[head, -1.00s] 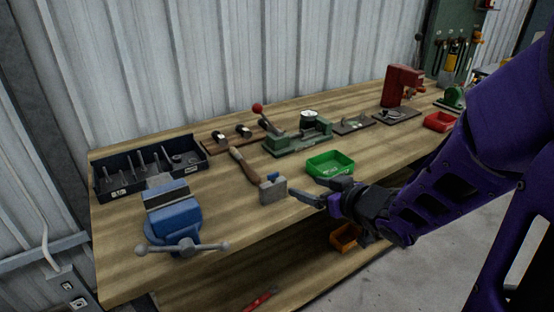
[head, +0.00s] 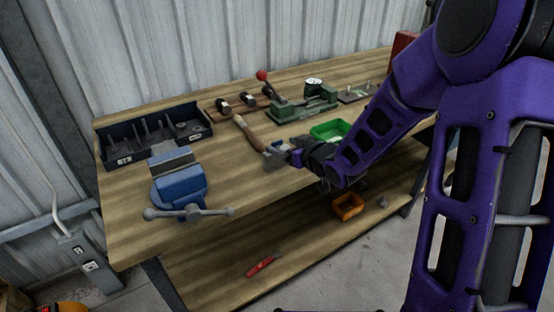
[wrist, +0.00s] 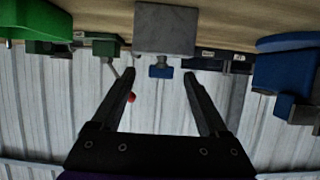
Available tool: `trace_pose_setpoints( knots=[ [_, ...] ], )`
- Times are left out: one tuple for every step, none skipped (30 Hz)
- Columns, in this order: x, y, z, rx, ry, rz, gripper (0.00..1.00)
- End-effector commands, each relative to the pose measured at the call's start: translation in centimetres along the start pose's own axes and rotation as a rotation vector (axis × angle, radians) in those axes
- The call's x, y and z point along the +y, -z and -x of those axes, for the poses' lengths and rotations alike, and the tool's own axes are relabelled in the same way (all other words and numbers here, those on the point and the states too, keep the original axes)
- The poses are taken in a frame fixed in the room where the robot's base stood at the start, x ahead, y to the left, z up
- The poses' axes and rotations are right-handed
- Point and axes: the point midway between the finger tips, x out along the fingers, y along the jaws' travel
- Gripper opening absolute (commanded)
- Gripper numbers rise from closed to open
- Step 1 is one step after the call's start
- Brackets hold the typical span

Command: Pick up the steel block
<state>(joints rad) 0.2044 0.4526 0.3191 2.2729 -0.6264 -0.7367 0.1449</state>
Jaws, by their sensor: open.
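The steel block (wrist: 165,30) is a plain grey block on the wooden bench. In the wrist view it stands just beyond my fingertips and roughly centred between them. In the head view the steel block (head: 276,150) is small and partly hidden by my gripper (head: 290,151), which reaches in from the right at bench height. My gripper also shows in the wrist view (wrist: 160,78), with its two dark fingers apart and nothing between them. I cannot tell the exact gap to the block.
A wooden-handled hammer (head: 250,133) lies close behind the block. A blue vise (head: 180,188) stands to the left, a green bin (head: 328,130) to the right behind my arm. A black tray (head: 115,155) and a green press (head: 300,104) stand farther back. The front bench area is bare.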

Motion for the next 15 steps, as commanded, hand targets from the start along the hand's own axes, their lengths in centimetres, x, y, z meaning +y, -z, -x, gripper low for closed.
trace_pose_setpoints(
  knots=[
    [-0.2,-0.2,-1.0,0.001,0.003,-0.001,0.78],
    [-0.3,-0.2,-1.5,0.000,0.003,-0.002,0.78],
    [-0.3,-0.2,-2.1,0.001,0.003,-0.001,0.78],
    [-0.3,-0.2,-2.5,0.000,0.002,-0.001,0.78],
    [-0.2,-0.2,-2.9,0.000,0.002,-0.001,0.78],
    [-0.2,-0.1,-3.3,0.000,0.001,-0.001,0.78],
    [-0.2,-0.1,-3.5,0.000,0.001,-0.001,0.78],
    [-0.2,-0.1,-3.7,0.000,0.001,0.000,0.78],
    [-0.2,-0.1,-3.8,0.000,0.001,0.000,0.78],
    [-0.2,-0.1,-3.9,0.001,0.001,0.000,0.78],
    [-0.2,-0.1,-3.9,0.001,0.001,0.000,0.78],
    [-0.2,-0.1,-3.9,0.001,0.000,0.000,0.78],
    [-0.2,-0.1,-3.9,0.001,0.000,0.000,0.78],
    [-0.2,-0.1,-3.8,0.001,0.000,0.000,0.78],
    [-0.2,-0.1,-3.8,0.001,0.000,0.000,0.78]
  ],
)
